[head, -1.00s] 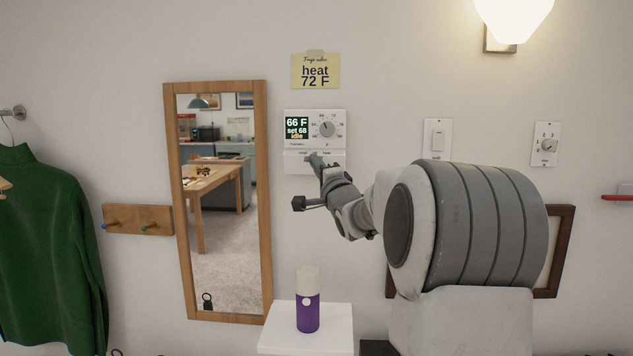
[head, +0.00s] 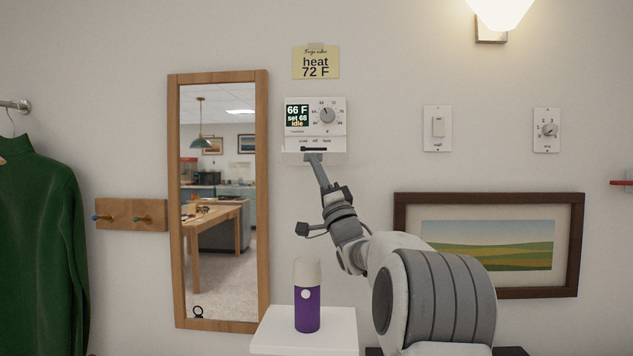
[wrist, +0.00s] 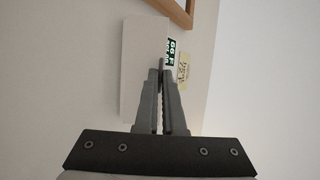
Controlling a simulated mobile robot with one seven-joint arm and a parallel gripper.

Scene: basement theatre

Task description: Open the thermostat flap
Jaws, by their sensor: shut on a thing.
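The white thermostat (head: 296,131) is on the wall, its screen reading 66 F, set 68, idle, with a dial (head: 327,115) at the right. Its flap (head: 333,158) juts out at the bottom edge, swung down, with a dark slider (head: 314,149) and mode labels showing above it. My gripper (head: 312,156) reaches up from below and is shut on the flap's edge. In the wrist view, my gripper's fingertips (wrist: 160,66) close at the edge of a white panel, seemingly the flap (wrist: 143,65), and partly cover the screen (wrist: 170,50).
A note reading heat 72 F (head: 316,63) is above the thermostat. A tall mirror (head: 261,200) hangs at left. A purple bottle (head: 307,310) stands on a white stand (head: 344,338) below. Wall switches (head: 437,129) and a framed picture (head: 400,235) are at right.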

